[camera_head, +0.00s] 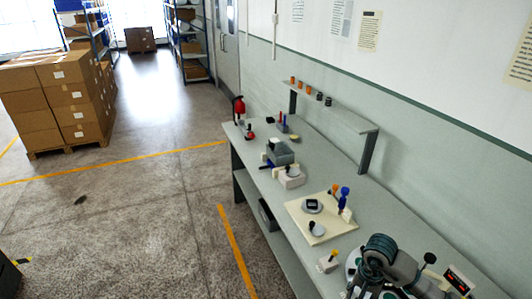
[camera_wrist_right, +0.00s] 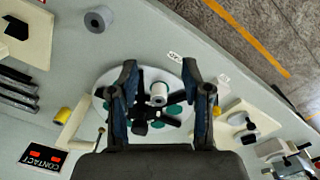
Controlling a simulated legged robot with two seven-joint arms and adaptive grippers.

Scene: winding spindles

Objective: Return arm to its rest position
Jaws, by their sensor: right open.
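My right gripper (camera_wrist_right: 160,75) is open in the wrist view, its two dark fingers apart with nothing held between them. Below it is a round white plate (camera_wrist_right: 108,82) with green pads and a dark spoked hub. A white spool (camera_wrist_right: 158,94) stands on the plate, between the fingers in the picture and apart from them. In the head view my right arm (camera_head: 390,257) hangs over the near end of the workbench (camera_head: 268,210) and covers most of the round plate (camera_head: 352,262). My left gripper is not in either view.
A cream board (camera_head: 300,228) with small parts lies further along the bench. A yellow spool (camera_wrist_right: 64,115), a grey spool (camera_wrist_right: 98,19) and a black CONTACT sign (camera_wrist_right: 42,158) lie around the plate. A raised shelf (camera_head: 335,115) runs along the wall.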

